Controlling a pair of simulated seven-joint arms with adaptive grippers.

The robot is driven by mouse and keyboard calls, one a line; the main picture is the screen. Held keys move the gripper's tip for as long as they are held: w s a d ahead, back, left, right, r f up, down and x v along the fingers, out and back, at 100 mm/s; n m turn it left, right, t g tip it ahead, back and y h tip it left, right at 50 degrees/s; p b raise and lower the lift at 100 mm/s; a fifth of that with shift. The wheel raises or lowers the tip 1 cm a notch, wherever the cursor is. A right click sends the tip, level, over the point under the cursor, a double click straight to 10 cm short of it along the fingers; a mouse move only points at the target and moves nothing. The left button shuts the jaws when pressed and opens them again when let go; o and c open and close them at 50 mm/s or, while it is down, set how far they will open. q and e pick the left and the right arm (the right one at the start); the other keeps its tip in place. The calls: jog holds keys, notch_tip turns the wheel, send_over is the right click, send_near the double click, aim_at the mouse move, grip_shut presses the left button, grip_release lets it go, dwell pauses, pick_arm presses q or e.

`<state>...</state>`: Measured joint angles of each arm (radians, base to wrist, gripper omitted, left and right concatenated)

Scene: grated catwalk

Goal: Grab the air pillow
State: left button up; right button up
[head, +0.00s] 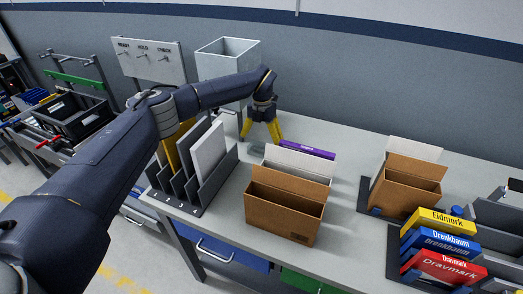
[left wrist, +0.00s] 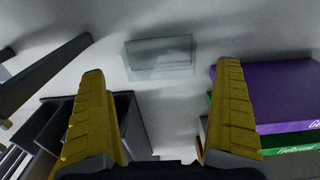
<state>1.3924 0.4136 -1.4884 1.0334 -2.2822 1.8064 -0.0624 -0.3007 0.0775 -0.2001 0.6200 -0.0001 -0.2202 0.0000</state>
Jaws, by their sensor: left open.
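The air pillow (left wrist: 160,56) is a clear, pale, flat rectangle lying on the grey table top in the left wrist view. It shows ahead of my left gripper (left wrist: 163,95), centred between the two yellow fingers and apart from them. The fingers are spread wide with nothing between them. In the head view my left gripper (head: 262,138) points down over the table, behind the open cardboard boxes. There the pillow is hard to make out near the fingertips. My right gripper is in neither view.
A purple box (left wrist: 270,92) lies on a green one right of the right finger. A dark sorter rack (head: 205,190) stands left, an open brown carton (head: 282,216) in front. A white bin (head: 228,62) stands behind. Coloured boxes (head: 438,243) are stacked at the right.

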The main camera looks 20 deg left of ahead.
aim_at(261, 146)
pick_arm(q)
jog(key=shift+f, duration=2.4)
jog(key=c, duration=0.4)
